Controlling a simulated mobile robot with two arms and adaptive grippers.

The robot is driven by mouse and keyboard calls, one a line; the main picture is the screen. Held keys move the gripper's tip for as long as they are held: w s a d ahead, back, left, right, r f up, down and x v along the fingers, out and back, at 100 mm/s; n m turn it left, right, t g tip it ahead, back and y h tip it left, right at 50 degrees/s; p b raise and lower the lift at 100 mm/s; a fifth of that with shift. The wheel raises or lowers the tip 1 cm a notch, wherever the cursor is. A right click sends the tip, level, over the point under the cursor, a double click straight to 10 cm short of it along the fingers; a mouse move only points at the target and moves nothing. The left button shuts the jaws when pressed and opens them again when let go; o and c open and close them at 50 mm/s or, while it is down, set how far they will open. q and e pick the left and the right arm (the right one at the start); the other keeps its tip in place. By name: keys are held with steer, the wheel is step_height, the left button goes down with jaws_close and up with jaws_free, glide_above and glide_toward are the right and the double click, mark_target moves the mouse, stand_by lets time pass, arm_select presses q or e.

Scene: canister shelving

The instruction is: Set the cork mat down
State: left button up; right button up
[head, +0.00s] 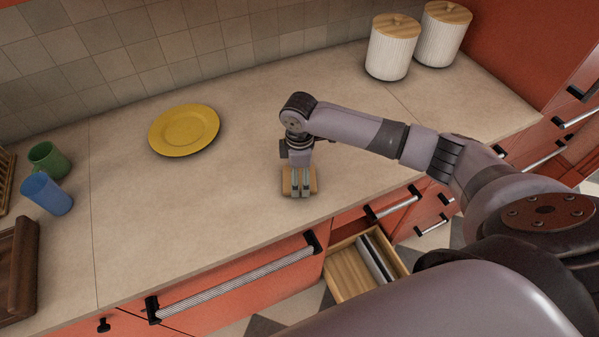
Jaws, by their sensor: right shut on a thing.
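The cork mat (287,181) is a small tan piece low at the counter's front edge, in the middle of the head view. My right gripper (300,192) points down and is shut on it. The fingers and wrist cover much of the mat. I cannot tell whether the mat touches the counter or is held just above it. My left gripper is not in view.
A yellow plate (184,130) lies on the counter (200,220) to the left. Two white canisters (392,48) (441,35) stand at the back right. An open drawer (345,272) juts out below.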

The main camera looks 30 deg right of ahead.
steer(key=o, duration=1.1)
steer(key=shift+f, duration=0.1)
steer(key=shift+o, duration=0.2)
step_height(320, 180, up, 12)
steer(key=b, duration=0.2)
steer(key=shift+a, duration=0.1)
